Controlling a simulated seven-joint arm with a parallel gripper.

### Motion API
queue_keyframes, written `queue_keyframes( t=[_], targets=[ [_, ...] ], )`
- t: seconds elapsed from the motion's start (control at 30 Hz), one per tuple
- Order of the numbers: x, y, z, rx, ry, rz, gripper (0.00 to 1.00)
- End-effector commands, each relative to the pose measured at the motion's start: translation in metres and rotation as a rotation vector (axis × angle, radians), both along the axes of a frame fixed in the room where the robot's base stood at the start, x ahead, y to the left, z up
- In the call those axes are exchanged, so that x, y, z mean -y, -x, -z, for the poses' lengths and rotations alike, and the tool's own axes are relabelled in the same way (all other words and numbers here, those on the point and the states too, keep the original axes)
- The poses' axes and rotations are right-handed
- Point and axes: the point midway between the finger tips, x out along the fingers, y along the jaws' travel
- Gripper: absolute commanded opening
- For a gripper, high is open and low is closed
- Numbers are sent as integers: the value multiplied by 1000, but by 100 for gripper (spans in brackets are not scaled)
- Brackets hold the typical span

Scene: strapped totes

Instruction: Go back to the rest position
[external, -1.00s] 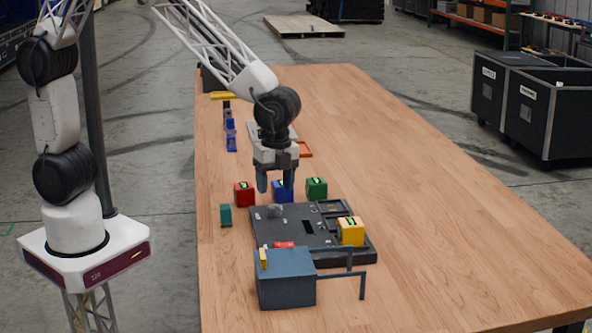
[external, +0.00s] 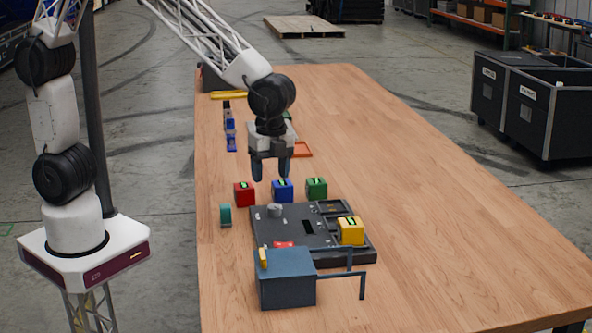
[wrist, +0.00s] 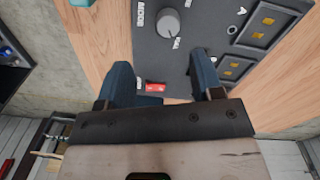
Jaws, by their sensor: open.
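My gripper (external: 271,170) is open and empty. A dark panel board (external: 290,240) lies ahead of the cubes. The wrist view shows its round grey knob (wrist: 167,22) and a red switch (wrist: 155,87) beyond the fingers.
A red cube (external: 244,194), a blue cube (external: 282,190) and a green cube (external: 317,188) stand behind the board. A yellow cube (external: 350,231) sits on its right side. A blue-grey box (external: 286,280) stands in front. The table's right side (external: 450,230) is clear.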

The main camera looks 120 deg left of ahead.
Motion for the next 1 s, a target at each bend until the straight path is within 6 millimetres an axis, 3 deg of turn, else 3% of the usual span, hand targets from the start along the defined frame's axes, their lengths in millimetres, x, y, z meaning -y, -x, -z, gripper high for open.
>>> queue_keyframes(
  t=[0.37,0.6,1.0],
  targets=[
    [60,54,-58,50,-20,-87,60],
    [101,103,-92,88,-26,-161,60],
    [156,195,-126,155,-21,-283,60]
  ],
)
